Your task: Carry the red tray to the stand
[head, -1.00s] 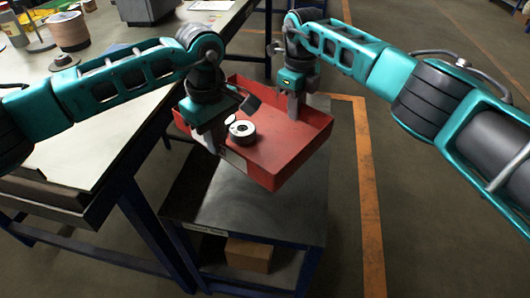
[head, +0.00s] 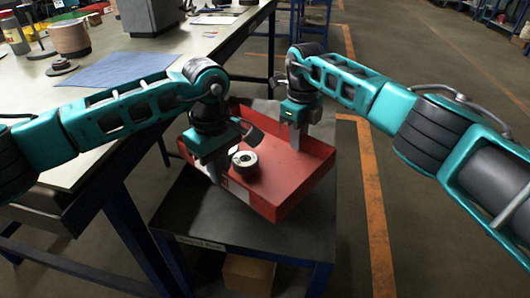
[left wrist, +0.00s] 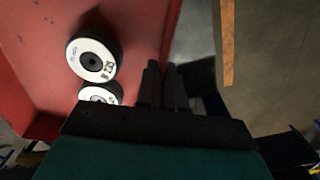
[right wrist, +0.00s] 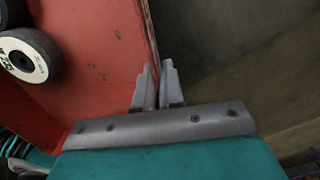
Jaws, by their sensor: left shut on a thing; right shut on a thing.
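The red tray (head: 295,170) is over the dark top of the stand (head: 185,210) in the head view. I cannot tell whether the tray touches the top. My left gripper (head: 213,172) is shut on the tray's left wall; its fingers show in the left wrist view (left wrist: 166,85). My right gripper (head: 296,137) is shut on the far right wall, and in the right wrist view its fingers (right wrist: 157,86) straddle the rim. A flap disc (head: 245,162) with a white face lies in the tray. The left wrist view shows it (left wrist: 92,60) beside a second, partly hidden disc (left wrist: 98,94).
A workbench (head: 150,45) with a blue mat (head: 115,70) and several items stands close on the left. A cardboard box (head: 248,275) sits on the stand's lower shelf. Open floor with an orange line (head: 375,205) lies to the right.

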